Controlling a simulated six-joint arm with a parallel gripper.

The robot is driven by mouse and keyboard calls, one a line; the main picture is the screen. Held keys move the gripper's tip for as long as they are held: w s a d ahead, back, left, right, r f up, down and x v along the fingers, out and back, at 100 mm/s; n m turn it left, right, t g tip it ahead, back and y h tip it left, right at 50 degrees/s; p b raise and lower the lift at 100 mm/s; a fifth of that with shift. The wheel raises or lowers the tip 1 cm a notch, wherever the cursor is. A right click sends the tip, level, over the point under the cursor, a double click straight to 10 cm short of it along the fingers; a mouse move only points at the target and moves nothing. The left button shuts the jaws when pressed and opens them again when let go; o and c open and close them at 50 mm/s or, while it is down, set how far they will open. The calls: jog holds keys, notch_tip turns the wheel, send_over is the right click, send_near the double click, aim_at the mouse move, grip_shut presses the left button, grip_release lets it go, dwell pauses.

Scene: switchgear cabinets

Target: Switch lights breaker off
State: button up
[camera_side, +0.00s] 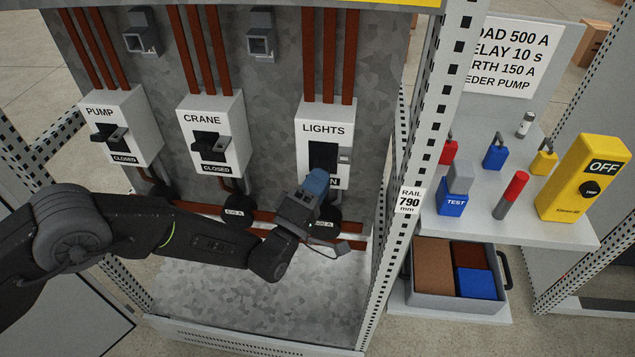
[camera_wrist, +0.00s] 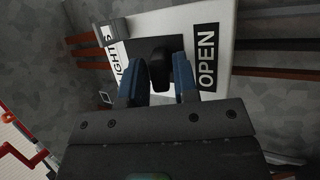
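The lights breaker (camera_side: 313,117) is a white box marked LIGHTS, the rightmost of three on the cabinet's back panel. Its lower part is hidden by my gripper (camera_side: 316,182) in the side view; only an N of its state label shows there. In the wrist view the label (camera_wrist: 206,57) reads OPEN. The black breaker handle (camera_wrist: 160,68) stands between the blue fingertips of my gripper (camera_wrist: 159,80). The fingers are apart, one on each side of the handle, and seem not to grip it. Exact contact cannot be told.
The pump breaker (camera_side: 117,108) and crane breaker (camera_side: 213,115) both read CLOSED, left of the lights breaker. Red-brown busbars run above and below. A perforated cabinet post (camera_side: 425,130) stands right of the breaker. Beyond it is a shelf (camera_side: 480,228) with padlocks and a yellow OFF device (camera_side: 584,185).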

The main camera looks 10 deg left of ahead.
jog(key=shift+s, duration=0.1)
jog(key=v, duration=1.3)
jog(key=shift+s+f, duration=0.2)
jog(key=shift+s, duration=0.1)
jog(key=shift+a, duration=0.1)
jog(key=w+a+r+m+g+y, duration=0.2)
jog(key=w+a+r, duration=0.2)
jog(key=r, duration=0.4)
jog(key=w+a+r+m+g+y, duration=0.1)
jog(key=w+a+r+g+y, duration=0.1)
jog(key=w+a+r, duration=0.4)
jog(key=s+a+r+m+g+y, duration=0.2)
jog(key=s+a+r+m+g, duration=0.15)
jog(key=s+a+r, duration=0.4)
jog(key=s+a+r+m+g+y, duration=0.1)
jog(key=s+a+m+g, duration=0.1)
jog(key=s+a, duration=0.5)
jog(key=s+a+r+m+g+y, duration=0.1)
jog(key=s+a+g, duration=0.4)
jog(key=s, duration=1)
jog(key=a+m+y, duration=0.1)
jog(key=a, duration=0.2)
jog(key=shift+s+y, duration=0.3)
